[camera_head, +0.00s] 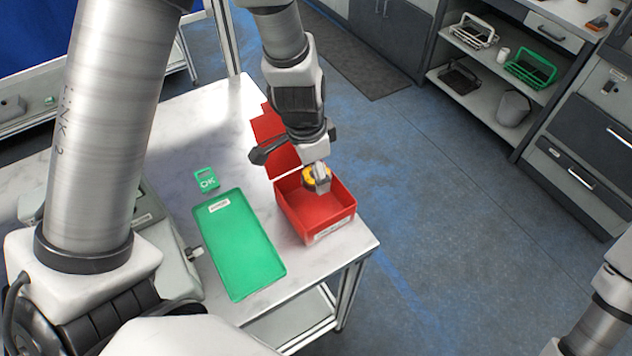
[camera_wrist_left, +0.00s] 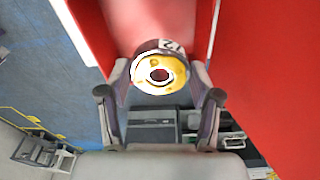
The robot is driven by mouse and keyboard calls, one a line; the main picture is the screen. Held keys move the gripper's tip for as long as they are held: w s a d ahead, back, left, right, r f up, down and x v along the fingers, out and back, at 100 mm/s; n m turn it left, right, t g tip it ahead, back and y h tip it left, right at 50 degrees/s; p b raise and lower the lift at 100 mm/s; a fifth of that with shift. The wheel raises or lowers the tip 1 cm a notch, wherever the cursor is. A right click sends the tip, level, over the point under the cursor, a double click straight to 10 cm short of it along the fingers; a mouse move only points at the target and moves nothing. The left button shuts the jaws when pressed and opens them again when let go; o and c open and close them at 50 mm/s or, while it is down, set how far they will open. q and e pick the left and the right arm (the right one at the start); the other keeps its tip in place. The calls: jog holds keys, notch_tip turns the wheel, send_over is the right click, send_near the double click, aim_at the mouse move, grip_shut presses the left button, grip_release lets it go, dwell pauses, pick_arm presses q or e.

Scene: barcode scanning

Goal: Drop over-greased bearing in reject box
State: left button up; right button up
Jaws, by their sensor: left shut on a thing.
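The bearing (camera_wrist_left: 160,72) is a round ring with yellow grease on its face and a small number label on its side. My left gripper (camera_wrist_left: 158,88) is shut on it, with a finger at each side. In the head view the yellow bearing (camera_head: 312,177) is over the back part of the red reject box (camera_head: 325,213), with the left gripper (camera_head: 320,178) holding it. The box is open at the top and its floor looks empty. I cannot tell how deep the bearing is in it. My right gripper is not in view.
A green tray (camera_head: 239,247) lies empty left of the red box, with a green OK sign (camera_head: 206,179) behind it. A red panel (camera_head: 273,140) stands behind the box. The table's right edge (camera_head: 366,243) is close to the box. Shelves (camera_head: 500,62) stand far back right.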

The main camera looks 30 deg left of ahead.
aim_at(312, 190)
pick_arm(q)
jog(key=s+f, duration=0.1)
jog(key=s+d+f+b, duration=0.1)
jog(key=shift+s+f, duration=0.3)
jog(key=shift+s, duration=0.1)
jog(key=f, duration=0.1)
jog(key=f+b, duration=0.1)
jog(key=f, duration=0.1)
jog(key=w+f, duration=0.1)
jog(key=shift+w+a+f+b, duration=0.1)
jog(key=shift+a+f+b, duration=0.15)
jog(key=shift+b, duration=0.15)
jog(key=shift+w, duration=0.2)
jog(key=shift+s+r, duration=0.25)
jog(key=shift+s, duration=0.1)
jog(key=shift+s+d+f, duration=0.1)
jog(key=shift+s, duration=0.05)
jog(key=shift+w+f+b, duration=0.3)
jog(key=shift+f+b, duration=0.15)
jog(key=shift+b, duration=0.05)
jog(key=shift+f, duration=0.1)
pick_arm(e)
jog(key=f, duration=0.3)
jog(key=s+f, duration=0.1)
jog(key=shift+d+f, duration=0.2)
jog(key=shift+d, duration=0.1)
pick_arm(q)
jog(key=o, duration=1.5)
jog(key=shift+s, duration=0.15)
